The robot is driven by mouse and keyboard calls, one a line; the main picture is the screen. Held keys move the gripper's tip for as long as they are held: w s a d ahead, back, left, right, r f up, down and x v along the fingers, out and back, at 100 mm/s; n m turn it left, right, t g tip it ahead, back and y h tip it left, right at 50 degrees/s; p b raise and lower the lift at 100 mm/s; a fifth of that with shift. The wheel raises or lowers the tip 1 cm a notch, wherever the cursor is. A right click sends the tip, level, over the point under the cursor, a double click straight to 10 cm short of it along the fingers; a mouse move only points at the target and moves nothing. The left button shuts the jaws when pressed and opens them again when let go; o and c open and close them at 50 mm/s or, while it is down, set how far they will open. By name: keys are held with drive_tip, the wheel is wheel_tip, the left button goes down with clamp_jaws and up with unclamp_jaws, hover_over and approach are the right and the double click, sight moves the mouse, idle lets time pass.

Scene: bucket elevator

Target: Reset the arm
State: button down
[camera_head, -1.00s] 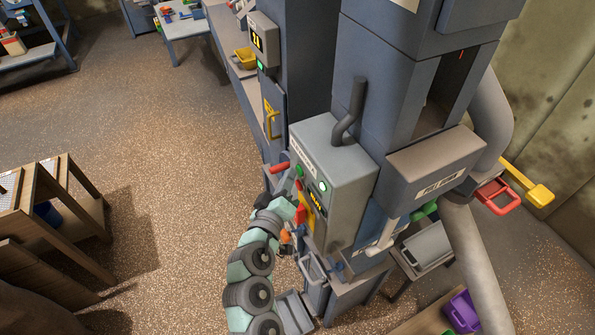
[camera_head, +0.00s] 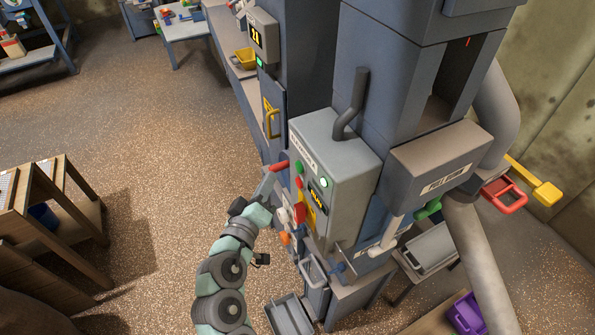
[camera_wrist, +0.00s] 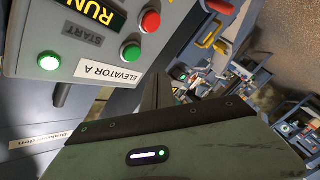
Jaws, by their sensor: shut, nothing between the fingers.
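My gripper (camera_head: 268,182) is at the left side of the grey control box (camera_head: 345,180), just below a red handle (camera_head: 278,166). Its fingers are shut and empty, and they also show pointing up in the wrist view (camera_wrist: 158,92). The box carries an "ELEVATOR A" label (camera_wrist: 100,73), a green button (camera_wrist: 131,52), a red button (camera_wrist: 150,21), a lit green lamp (camera_wrist: 49,61) and a yellow "RUN" display (camera_head: 317,197). In the wrist view the panel is upside down at the upper left. I cannot tell whether the fingers touch the red handle.
A red knob (camera_head: 299,212) and an orange knob (camera_head: 285,238) sit below the panel near my arm. A grey tray (camera_head: 290,314) stands beneath. Open speckled floor lies to the left, up to a wooden bench (camera_head: 60,210).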

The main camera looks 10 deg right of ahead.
drive_tip(key=shift+s+a, duration=0.2)
drive_tip(key=shift+a, duration=0.2)
idle(0.5)
